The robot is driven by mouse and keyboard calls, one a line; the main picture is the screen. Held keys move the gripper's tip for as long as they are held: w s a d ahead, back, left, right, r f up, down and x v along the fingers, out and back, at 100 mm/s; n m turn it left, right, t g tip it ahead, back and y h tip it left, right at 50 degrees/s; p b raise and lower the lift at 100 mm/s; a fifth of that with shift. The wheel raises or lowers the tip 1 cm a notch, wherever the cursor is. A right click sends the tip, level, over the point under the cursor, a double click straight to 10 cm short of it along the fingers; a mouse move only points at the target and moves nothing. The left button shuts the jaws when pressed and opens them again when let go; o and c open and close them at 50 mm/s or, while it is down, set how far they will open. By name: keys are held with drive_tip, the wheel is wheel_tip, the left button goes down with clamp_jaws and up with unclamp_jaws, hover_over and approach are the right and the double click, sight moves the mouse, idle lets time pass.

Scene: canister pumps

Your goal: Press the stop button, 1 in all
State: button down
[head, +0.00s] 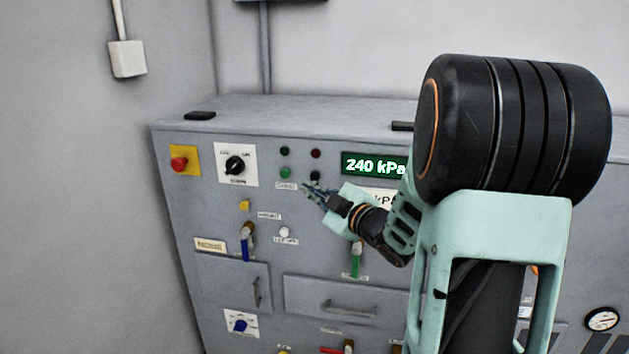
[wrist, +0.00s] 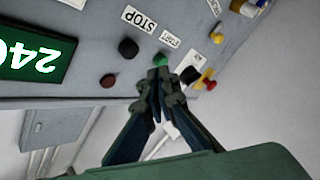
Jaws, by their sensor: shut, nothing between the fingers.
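The black stop button (wrist: 128,48) is on the grey panel in the wrist view, beside its STOP label (wrist: 138,18). It also shows in the head view (head: 315,175), just above my gripper's fingertips. The green start button (wrist: 160,60) is next to it, with a START label (wrist: 170,40). My gripper (head: 308,188) is shut and empty. In the wrist view its fingertips (wrist: 158,78) appear just in front of the green button, to the right of the black one. Whether they touch the panel cannot be told.
A green display (head: 374,164) reads 240 kPa. A red lamp (head: 316,153) and a dark green lamp (head: 284,151) sit above the buttons. A black rotary knob (head: 235,165) and a red mushroom button (head: 179,164) on a yellow plate are to the left. Valve handles and drawers lie below.

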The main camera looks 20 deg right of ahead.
drive_tip(key=shift+s+a, duration=0.6)
drive_tip(key=shift+s, duration=0.35)
drive_tip(key=shift+w+f, duration=0.1)
